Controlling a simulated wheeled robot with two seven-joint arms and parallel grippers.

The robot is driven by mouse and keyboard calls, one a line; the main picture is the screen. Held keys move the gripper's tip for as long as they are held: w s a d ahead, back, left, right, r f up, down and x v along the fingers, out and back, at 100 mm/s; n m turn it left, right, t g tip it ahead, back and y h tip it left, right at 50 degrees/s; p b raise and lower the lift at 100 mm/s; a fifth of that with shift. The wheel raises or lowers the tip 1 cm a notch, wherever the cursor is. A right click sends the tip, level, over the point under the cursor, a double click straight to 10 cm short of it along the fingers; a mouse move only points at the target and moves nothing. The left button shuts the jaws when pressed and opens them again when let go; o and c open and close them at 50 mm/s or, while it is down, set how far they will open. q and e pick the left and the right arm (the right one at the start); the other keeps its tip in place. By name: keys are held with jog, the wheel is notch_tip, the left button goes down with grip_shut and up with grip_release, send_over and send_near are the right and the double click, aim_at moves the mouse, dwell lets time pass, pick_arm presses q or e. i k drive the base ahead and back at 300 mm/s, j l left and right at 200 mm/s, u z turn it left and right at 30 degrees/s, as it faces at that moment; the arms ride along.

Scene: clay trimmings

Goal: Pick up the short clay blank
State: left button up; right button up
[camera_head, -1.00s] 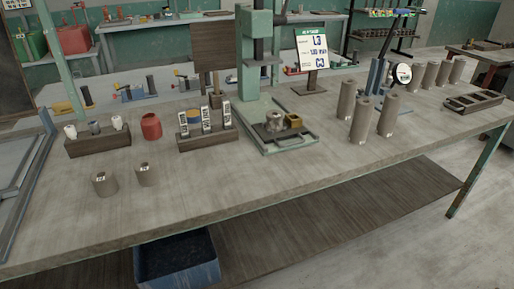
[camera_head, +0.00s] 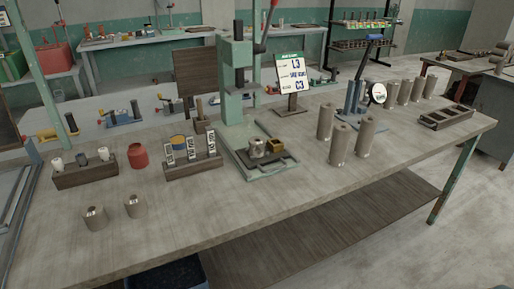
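Two short grey-brown cylinders stand upright near the left front of the bench: a left one (camera_head: 95,219) and a right one (camera_head: 134,207), slightly apart, each with a small mark on top. Three tall cylinders of similar colour, one of them here (camera_head: 340,145), stand right of the middle. Several more tall cylinders (camera_head: 404,92) stand in a row at the far right back. A small grey metal-like piece (camera_head: 257,148) sits on the base of the green press. Neither of my grippers is in view.
The workbench (camera_head: 290,205) has free room along its front. Behind the short cylinders are a dark wooden rack (camera_head: 85,178), a red jar (camera_head: 138,156) and a labelled block (camera_head: 192,172). The green press (camera_head: 232,105) stands mid-bench; a dark tray (camera_head: 446,117) lies right.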

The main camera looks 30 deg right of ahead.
aim_at(257, 143)
jog(key=i+l, duration=0.1)
jog(key=l, duration=0.5)
jog(key=i+l, duration=0.1)
jog(key=l, duration=0.55)
jog(key=i+l, duration=0.1)
jog(key=l, duration=0.5)
jog(key=i+l+u, duration=0.1)
jog(key=l, duration=0.55)
jog(key=i+l, duration=0.1)
jog(key=l, duration=0.5)
jog(key=i+l, duration=0.1)
jog(key=l, duration=0.55)
